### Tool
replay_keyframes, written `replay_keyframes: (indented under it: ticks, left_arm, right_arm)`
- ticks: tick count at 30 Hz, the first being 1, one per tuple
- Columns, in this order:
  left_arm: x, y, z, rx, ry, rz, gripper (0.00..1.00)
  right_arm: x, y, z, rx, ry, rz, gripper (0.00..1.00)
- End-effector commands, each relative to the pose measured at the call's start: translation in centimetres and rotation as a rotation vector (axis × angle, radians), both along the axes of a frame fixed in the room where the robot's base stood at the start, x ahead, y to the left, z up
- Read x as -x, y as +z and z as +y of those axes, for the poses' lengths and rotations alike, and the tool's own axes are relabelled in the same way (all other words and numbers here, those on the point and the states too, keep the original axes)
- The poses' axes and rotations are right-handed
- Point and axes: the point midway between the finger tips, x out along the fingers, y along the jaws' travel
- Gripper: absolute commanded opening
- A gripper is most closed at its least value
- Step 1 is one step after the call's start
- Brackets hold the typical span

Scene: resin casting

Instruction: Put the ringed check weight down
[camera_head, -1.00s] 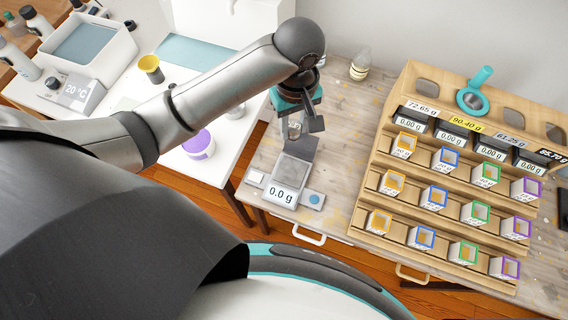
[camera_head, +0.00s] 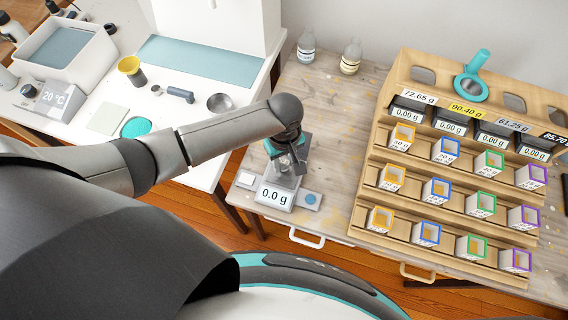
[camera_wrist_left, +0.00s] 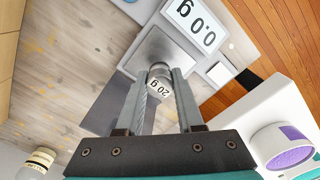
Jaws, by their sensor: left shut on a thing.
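The check weight (camera_wrist_left: 159,86), a small metal cylinder marked 20 g, is between the fingers of my left gripper (camera_wrist_left: 159,84) in the left wrist view. The gripper is shut on it. In the head view my left gripper (camera_head: 290,166) is over the pan of a small scale (camera_head: 275,196), and the weight is mostly hidden by it. The scale also shows in the left wrist view (camera_wrist_left: 194,24), with its grey pan behind the weight. Its display reads 0.0 g. I cannot tell whether the weight touches the pan. No ring is clear on it. My right gripper is not in view.
A wooden rack (camera_head: 400,205) with coloured-rim cups and small displays stands right of the scale. Bare wood lies between scale and rack.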

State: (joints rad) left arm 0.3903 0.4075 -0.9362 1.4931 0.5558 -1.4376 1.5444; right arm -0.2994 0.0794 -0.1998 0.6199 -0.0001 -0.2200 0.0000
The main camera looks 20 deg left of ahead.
Motion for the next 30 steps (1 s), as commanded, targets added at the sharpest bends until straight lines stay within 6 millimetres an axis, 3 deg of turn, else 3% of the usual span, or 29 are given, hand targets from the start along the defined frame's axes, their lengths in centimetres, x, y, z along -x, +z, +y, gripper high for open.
replay_keyframes:
  ticks: [3,15,16,24,30]
  left_arm:
    - [-0.05,-1.46,-0.03,0.001,0.0,-0.001,0.0]
    - [-0.05,-1.8,-0.06,0.001,0.0,-0.001,0.0]
    - [-0.07,-1.83,-0.05,0.001,0.0,-0.001,0.37]
    - [-0.07,-1.78,-0.03,0.001,0.0,-0.002,0.66]
    - [-0.06,-1.77,-0.02,0.001,0.0,-0.002,0.66]
  right_arm:
    - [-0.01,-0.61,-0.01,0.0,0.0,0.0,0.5]
    - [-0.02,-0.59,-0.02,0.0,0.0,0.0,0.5]
    - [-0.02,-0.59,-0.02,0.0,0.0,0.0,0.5]
    - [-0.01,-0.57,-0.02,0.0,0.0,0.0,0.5]
    - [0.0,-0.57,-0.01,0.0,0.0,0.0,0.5]
